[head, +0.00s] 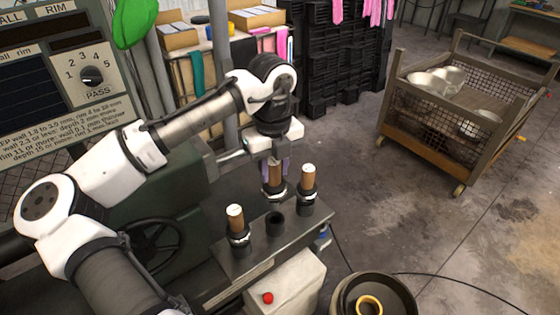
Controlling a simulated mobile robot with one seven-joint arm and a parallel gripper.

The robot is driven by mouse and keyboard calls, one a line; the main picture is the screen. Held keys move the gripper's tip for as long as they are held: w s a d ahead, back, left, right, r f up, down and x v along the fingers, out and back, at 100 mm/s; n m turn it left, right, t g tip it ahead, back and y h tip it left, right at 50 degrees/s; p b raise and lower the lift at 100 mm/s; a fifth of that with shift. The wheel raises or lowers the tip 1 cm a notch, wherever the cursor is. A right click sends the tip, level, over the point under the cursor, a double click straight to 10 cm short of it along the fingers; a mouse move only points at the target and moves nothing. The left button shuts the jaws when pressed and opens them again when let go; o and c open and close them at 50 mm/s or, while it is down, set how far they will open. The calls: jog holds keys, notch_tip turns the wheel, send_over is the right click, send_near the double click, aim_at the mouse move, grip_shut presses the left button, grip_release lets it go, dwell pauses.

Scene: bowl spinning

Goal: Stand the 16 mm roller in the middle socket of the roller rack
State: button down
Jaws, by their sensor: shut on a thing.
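The roller rack (262,252) is a dark plate on the machine bench with sockets in a row. The middle socket (276,226) shows a dark, empty opening. My gripper (275,168) points down and is shut on a third wooden-topped roller (273,182), which looks upright. No size marks are readable.
The standing rollers are close on both sides of the held one. A wire cart of bowls (465,110) stands at right. A handwheel (155,245) is at left.

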aim_at(274, 192)
jog(key=shift+f+b, duration=1.8)
jog(key=shift+b, duration=0.05)
jog(key=shift+f+b, duration=0.45)
jog(key=shift+f, duration=1.6)
jog(key=c, duration=1)
grip_release()
jog(key=shift+o, duration=0.2)
notch_tip(274, 192, up, 14)
jog(key=shift+f+b, duration=0.1)
jog(key=shift+b, duration=0.35)
